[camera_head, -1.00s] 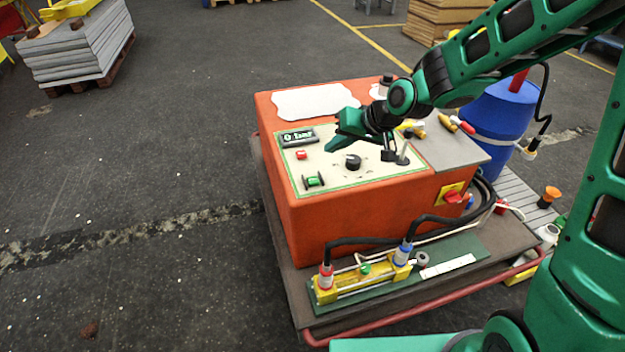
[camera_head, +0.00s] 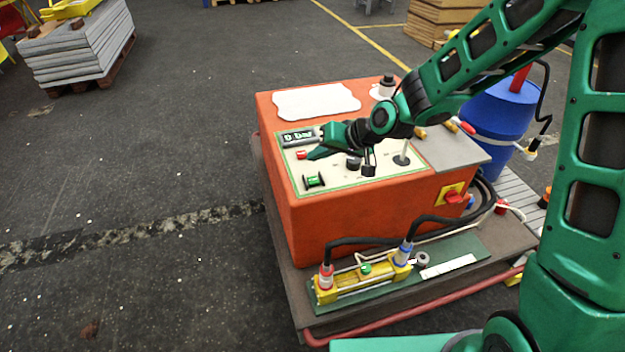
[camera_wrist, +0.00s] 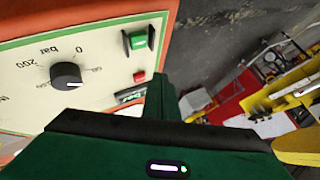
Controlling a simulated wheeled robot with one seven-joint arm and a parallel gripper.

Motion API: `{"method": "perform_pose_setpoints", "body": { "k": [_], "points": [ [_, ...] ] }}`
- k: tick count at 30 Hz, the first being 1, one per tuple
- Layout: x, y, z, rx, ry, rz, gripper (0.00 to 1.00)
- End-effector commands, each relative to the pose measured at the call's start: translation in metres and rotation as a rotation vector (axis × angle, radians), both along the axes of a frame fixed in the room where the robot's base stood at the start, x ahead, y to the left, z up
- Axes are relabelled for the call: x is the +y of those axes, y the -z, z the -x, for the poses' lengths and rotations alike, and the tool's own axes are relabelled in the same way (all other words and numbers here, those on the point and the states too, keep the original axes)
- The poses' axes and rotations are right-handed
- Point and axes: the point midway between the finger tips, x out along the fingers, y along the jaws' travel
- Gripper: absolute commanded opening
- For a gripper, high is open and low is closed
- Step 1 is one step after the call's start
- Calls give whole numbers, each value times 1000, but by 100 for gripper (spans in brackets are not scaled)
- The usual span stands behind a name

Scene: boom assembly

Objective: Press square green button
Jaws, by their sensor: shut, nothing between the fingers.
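The square green button (camera_head: 313,181) sits near the front left corner of the cream control panel (camera_head: 337,180), between two black guards. It also shows in the wrist view (camera_wrist: 138,40), at the top. A small red button (camera_head: 301,155) lies behind it, towards the display. My gripper (camera_head: 313,155) is shut and empty, with its tip just right of the red button in the head view. In the wrist view the fingers (camera_wrist: 160,82) point up the picture, beside the red button and short of the green one. I cannot tell the height of the tip above the panel.
A black knob (camera_head: 353,164) stands on the panel under my wrist, and a small lever (camera_head: 402,158) is to its right. A display (camera_head: 298,138) is at the back left of the panel. The orange box (camera_head: 370,220) stands on a cart. Open floor lies left.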

Motion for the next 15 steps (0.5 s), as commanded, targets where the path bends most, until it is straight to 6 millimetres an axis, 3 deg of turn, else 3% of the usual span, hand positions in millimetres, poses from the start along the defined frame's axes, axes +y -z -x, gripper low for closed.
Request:
{"method": "perform_pose_setpoints", "body": {
  "k": [6,15],
  "points": [
    [0,29,1,4,0,0,0],
    [0,51,0,1,1,0,0]
  ]
}}
